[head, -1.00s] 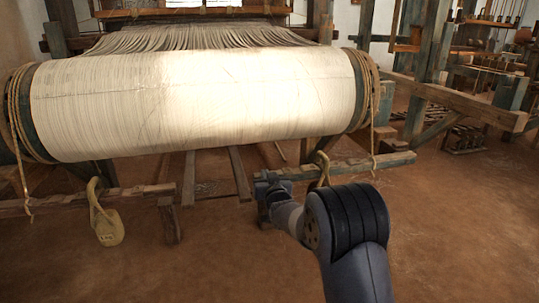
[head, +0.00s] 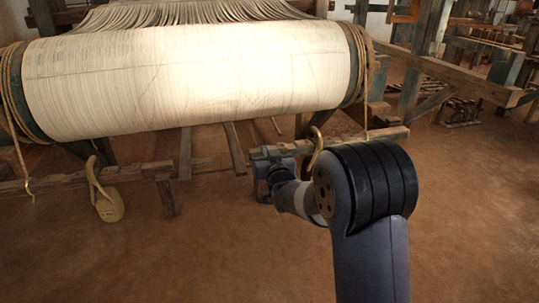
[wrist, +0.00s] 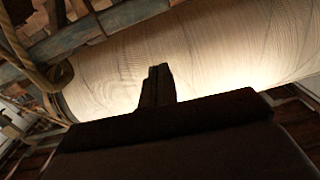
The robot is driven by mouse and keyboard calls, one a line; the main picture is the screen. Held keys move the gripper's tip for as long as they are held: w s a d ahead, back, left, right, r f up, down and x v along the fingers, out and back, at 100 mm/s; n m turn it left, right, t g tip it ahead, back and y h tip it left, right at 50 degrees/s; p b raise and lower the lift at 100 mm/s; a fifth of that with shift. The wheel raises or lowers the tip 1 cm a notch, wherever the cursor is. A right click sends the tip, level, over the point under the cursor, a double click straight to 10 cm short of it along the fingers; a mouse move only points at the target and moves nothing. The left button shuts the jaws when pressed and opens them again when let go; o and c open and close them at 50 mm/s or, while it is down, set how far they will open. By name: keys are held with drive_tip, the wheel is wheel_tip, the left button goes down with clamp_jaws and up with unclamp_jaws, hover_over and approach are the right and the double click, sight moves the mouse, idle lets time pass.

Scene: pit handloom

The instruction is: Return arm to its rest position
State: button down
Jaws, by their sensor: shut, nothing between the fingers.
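My arm reaches from the bottom right of the head view toward the wooden bar in front of the loom. Its wrist end is beside the bar's left end; the fingers cannot be made out there. In the wrist view my gripper (wrist: 158,72) shows as two dark fingers pressed together, shut and empty. Beyond the fingers is the pale warp roller (wrist: 210,50). The same warp roller (head: 190,82) spans the upper left of the head view.
A weight (head: 108,206) hangs by a loop from the left bar (head: 125,174). A brass-coloured hook (head: 316,150) is at the right bar (head: 385,136), close behind my arm. Rope (head: 10,95) wraps the roller's left end. The floor (head: 470,220) at right is clear.

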drive_tip(key=shift+v, duration=1.7)
drive_tip(key=shift+w+r, duration=0.1)
drive_tip(key=w+a+f+b, duration=0.3)
drive_tip(key=w+f, duration=0.1)
drive_tip(key=w, duration=0.6)
drive_tip(key=shift+f, duration=0.2)
drive_tip(key=shift+d, duration=0.2)
